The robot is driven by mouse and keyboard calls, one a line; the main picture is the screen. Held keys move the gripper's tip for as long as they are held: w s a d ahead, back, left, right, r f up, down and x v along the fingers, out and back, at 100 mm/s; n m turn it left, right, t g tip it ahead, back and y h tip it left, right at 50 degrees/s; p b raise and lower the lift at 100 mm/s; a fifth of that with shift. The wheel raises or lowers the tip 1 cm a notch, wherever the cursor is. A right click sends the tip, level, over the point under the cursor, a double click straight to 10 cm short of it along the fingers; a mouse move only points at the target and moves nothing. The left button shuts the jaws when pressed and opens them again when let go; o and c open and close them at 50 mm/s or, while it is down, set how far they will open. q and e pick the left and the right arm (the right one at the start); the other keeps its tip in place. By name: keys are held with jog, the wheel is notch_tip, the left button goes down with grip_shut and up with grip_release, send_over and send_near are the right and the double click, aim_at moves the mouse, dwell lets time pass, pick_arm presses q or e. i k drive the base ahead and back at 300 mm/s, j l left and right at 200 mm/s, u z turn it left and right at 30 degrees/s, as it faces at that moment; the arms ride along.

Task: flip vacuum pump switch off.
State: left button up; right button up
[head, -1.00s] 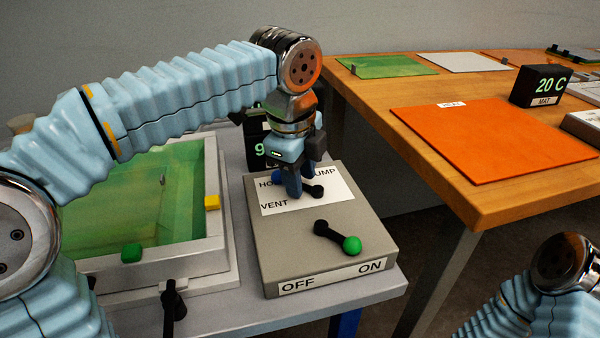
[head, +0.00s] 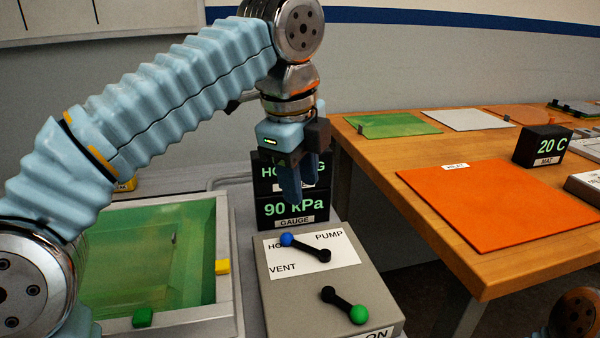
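The grey pump switch box (head: 372,290) stands on the left bench. Its front lever with a green knob (head: 358,314) points to the lower right, toward the partly visible ON label (head: 378,334). A second lever with a blue knob (head: 287,240) lies across the label marked VENT and PUMP, its blue end at the upper left near the HOLD lettering. My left gripper (head: 291,190) hangs above and behind the box, pointing down, apart from both levers and holding nothing visible. Its finger gap is unclear. My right gripper is out of view.
The gauge (head: 292,208) reading 90 kPa stands behind the box. The wooden table (head: 430,216) at right holds an orange mat (head: 485,205) and a 20 C display (head: 540,146).

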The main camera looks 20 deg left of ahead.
aim_at(359, 314)
jog(key=k, duration=1.5)
